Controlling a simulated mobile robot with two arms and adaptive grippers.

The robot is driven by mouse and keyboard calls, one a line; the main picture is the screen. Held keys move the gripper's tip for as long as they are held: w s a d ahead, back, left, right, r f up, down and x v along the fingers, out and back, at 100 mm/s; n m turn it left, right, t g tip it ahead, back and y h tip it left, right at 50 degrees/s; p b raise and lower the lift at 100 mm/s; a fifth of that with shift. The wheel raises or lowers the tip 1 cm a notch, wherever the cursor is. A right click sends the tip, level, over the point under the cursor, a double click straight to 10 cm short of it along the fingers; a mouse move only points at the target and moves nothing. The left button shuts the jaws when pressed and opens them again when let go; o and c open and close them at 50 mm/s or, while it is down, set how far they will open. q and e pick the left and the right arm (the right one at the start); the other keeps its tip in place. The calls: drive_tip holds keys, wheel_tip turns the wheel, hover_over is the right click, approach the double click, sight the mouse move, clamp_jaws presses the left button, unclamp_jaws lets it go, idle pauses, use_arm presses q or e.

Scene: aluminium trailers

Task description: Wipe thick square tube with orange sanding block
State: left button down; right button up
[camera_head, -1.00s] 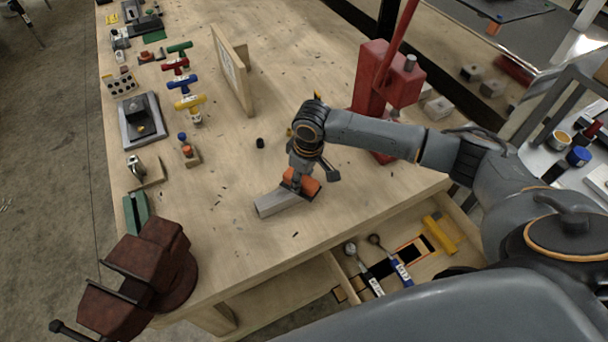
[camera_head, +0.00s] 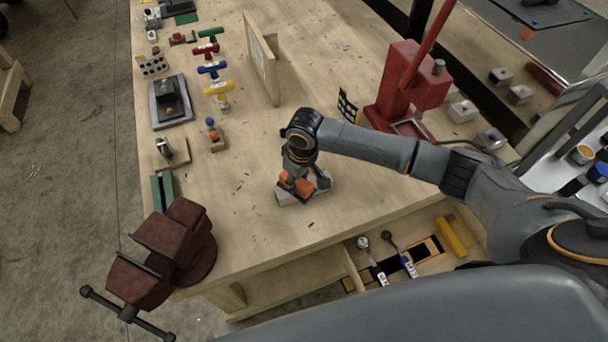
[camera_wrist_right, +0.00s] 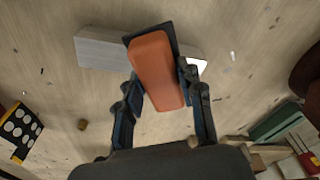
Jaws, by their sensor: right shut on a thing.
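The thick square tube (camera_head: 287,199) is a short pale grey bar lying flat on the wooden bench top. My right gripper (camera_head: 297,182) is above it, shut on the orange sanding block (camera_head: 301,188), whose dark underside is over the tube and seems to rest on it. In the right wrist view the orange block (camera_wrist_right: 155,68) sits between the two fingers of the gripper (camera_wrist_right: 160,84), crosswise over the tube (camera_wrist_right: 100,50). Tube shows on both sides of the block. Exact contact is hidden. My left gripper is not in view.
A rust-brown vise (camera_head: 165,255) stands at the bench's front left corner. A red press (camera_head: 405,85) stands to the right. Coloured T-handled tools (camera_head: 212,68) and an upright wooden board (camera_head: 262,58) are farther back. An open drawer (camera_head: 350,268) is in front. Bench around the tube is mostly clear.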

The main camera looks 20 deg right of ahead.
drive_tip(key=shift+d+r, duration=0.1)
drive_tip(key=shift+d, duration=0.05)
wheel_tip(320, 180, up, 3)
drive_tip(key=p, duration=0.3)
drive_tip(key=shift+w+f, duration=0.1)
drive_tip(key=shift+f, duration=0.1)
drive_tip(key=shift+r, duration=1.65)
drive_tip(key=shift+r, duration=0.1)
drive_tip(key=shift+r, duration=1.4)
